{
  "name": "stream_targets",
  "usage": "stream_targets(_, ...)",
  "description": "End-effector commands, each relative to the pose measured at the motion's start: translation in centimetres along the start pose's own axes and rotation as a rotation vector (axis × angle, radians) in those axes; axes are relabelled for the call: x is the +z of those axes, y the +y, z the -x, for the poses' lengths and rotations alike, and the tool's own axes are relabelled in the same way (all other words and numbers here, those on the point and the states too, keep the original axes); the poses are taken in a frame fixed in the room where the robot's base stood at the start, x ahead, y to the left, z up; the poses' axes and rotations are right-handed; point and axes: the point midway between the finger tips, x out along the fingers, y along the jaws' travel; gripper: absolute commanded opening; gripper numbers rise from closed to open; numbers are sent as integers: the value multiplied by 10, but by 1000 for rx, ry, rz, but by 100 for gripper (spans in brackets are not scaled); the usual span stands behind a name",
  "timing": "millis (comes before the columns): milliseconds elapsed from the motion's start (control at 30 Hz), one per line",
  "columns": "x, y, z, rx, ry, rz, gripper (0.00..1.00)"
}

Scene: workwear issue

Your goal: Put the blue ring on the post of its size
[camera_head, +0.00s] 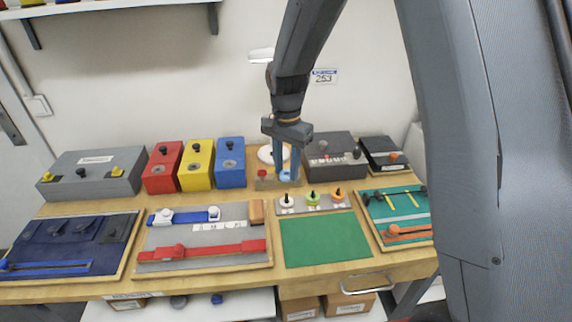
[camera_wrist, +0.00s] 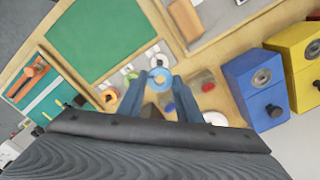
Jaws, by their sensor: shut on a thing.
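My gripper (camera_head: 287,174) is shut on the light-blue ring (camera_head: 286,177), holding it above the back of the bench. In the wrist view the blue ring (camera_wrist: 160,77) sits between the two blue fingertips (camera_wrist: 159,84). Just in front of it is a grey strip (camera_head: 300,208) with posts bearing a white ring (camera_head: 287,201), a green ring (camera_head: 313,196) and an orange ring (camera_head: 338,195). The sizes of the posts cannot be told.
A green mat (camera_head: 325,240) lies in front of the strip. Red (camera_head: 163,166), yellow (camera_head: 197,164) and blue (camera_head: 230,162) boxes stand to the left at the back. A dark grey box (camera_head: 334,157) stands close on the right. Trays with tools flank the mat.

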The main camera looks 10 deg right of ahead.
Motion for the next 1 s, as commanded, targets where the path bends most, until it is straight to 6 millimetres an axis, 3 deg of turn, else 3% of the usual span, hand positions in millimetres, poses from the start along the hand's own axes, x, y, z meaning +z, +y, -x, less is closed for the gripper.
stream_targets(600, 0, 0, -51, 1, -1, 0, 11)
stream_targets(1000, 0, 0, -54, 0, 0, 0, 11)
